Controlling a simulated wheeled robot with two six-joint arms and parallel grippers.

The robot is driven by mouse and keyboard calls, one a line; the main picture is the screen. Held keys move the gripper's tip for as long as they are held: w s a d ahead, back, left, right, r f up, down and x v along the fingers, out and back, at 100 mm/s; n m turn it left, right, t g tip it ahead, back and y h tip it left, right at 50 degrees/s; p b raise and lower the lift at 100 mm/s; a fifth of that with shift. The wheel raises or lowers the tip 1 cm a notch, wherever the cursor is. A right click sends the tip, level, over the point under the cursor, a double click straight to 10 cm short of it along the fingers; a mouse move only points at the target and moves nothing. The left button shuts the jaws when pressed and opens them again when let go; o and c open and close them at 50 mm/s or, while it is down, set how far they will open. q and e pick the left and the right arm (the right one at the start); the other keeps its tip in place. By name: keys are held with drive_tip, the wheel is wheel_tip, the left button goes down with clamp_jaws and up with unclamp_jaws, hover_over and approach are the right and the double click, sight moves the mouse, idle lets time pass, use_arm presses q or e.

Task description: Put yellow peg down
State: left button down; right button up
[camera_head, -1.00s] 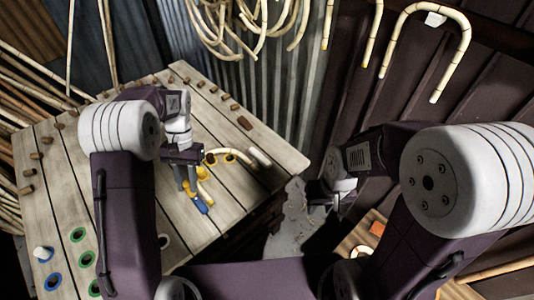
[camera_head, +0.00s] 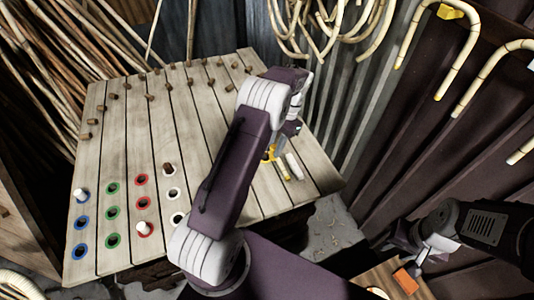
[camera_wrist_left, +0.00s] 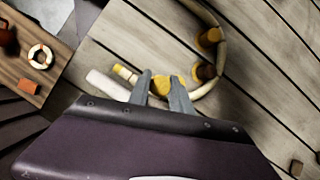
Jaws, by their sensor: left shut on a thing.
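In the left wrist view, my left gripper (camera_wrist_left: 162,92) is shut on a yellow peg (camera_wrist_left: 162,84) over the plank table. In the head view, my left arm hides most of this spot. Some yellow (camera_head: 268,155) shows just below the left gripper (camera_head: 283,143). I cannot tell whether the held peg touches the table. My right gripper (camera_head: 408,258) is at the lower right, and its fingers are unclear.
A white cylinder (camera_head: 294,166) lies near the yellow part. The plank table (camera_head: 150,130) has several wooden pegs at the back and blue, green, red and white ringed holes at the front left. An orange block (camera_head: 405,281) lies on a wooden surface at lower right. Bent rattan hangs behind.

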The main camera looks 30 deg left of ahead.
use_arm(q)
drive_tip(key=shift+w+a+f, duration=0.2)
drive_tip(key=shift+a+f, duration=0.45)
drive_tip(key=shift+f, duration=0.45)
drive_tip(key=shift+w+a+f, duration=0.25)
drive_tip(key=shift+a+f, duration=0.45)
drive_tip(key=shift+f, duration=0.35)
drive_tip(key=shift+w+a+f, duration=0.2)
drive_tip(key=shift+a+f, duration=0.45)
drive_tip(key=shift+f, duration=0.45)
drive_tip(key=c, duration=1.2)
unclamp_jaws()
drive_tip(key=shift+f, duration=0.15)
drive_tip(key=shift+o, duration=0.2)
drive_tip(key=v, duration=0.8)
drive_tip(key=shift+s, duration=0.15)
drive_tip(key=s+d+r+n+t+h, duration=0.1)
drive_tip(key=s+d+r+n+t, duration=0.2)
drive_tip(key=s+d, duration=0.45)
drive_tip(key=s+d+n+t, duration=0.1)
drive_tip(key=s+d+t, duration=0.1)
drive_tip(key=s, duration=1.1)
drive_tip(key=shift+s+d+r+t+h, duration=0.2)
drive_tip(key=shift+s+d+t+h, duration=0.1)
drive_tip(key=shift+s, duration=0.05)
